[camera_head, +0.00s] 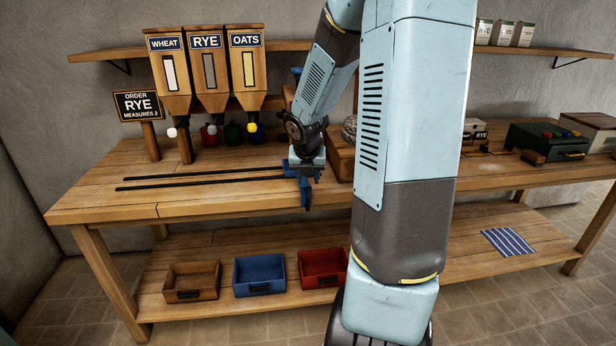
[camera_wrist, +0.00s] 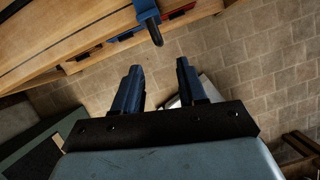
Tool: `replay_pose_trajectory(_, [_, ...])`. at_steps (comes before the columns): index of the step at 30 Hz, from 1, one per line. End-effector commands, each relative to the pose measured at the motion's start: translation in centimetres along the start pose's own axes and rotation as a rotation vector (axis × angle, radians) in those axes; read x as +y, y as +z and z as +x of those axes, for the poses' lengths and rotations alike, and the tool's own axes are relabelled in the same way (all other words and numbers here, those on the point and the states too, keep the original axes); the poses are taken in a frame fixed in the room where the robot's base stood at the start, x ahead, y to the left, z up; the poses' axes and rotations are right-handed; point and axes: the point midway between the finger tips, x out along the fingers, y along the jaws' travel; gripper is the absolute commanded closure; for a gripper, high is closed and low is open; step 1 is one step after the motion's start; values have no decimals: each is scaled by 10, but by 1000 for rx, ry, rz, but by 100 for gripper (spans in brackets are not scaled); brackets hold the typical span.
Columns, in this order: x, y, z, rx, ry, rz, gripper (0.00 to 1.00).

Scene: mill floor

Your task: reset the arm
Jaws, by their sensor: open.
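My arm reaches across the bench in the head view, with its upper links in front of the middle of the scene. My gripper (camera_head: 304,178) is low over the bench's front edge, to the left of my large arm link. In the wrist view my gripper (camera_wrist: 158,70) has two blue fingers set apart, with nothing between them. Floor tiles show behind the gap. A blue piece with a dark tip (camera_wrist: 149,22) stands out past the bench edge beyond the fingers; I cannot tell what it is.
The wooden bench (camera_head: 190,206) carries two dark rails (camera_head: 200,183). Wheat, rye and oats hoppers (camera_head: 208,72) stand at the back left beside an order sign (camera_head: 138,105). A green box (camera_head: 546,141) is at right. Wooden (camera_head: 191,283), blue (camera_head: 260,276) and red (camera_head: 322,267) trays sit below.

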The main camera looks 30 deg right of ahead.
Motion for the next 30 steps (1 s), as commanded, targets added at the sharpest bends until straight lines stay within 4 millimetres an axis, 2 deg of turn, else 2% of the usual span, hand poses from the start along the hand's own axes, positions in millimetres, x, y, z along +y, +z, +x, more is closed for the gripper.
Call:
replay_pose_trajectory(10, [0,0,-1,-1,-2,8,59])
replay_pose_trajectory(14, [3,-3,-14,-12,-17,92,59])
replay_pose_trajectory(17, [6,-9,-36,-30,-38,241,59])
replay_pose_trajectory(23, [12,-30,-89,-77,-55,646,59])
replay_pose_trajectory(30, [17,-62,-151,-110,-13,1151,59])
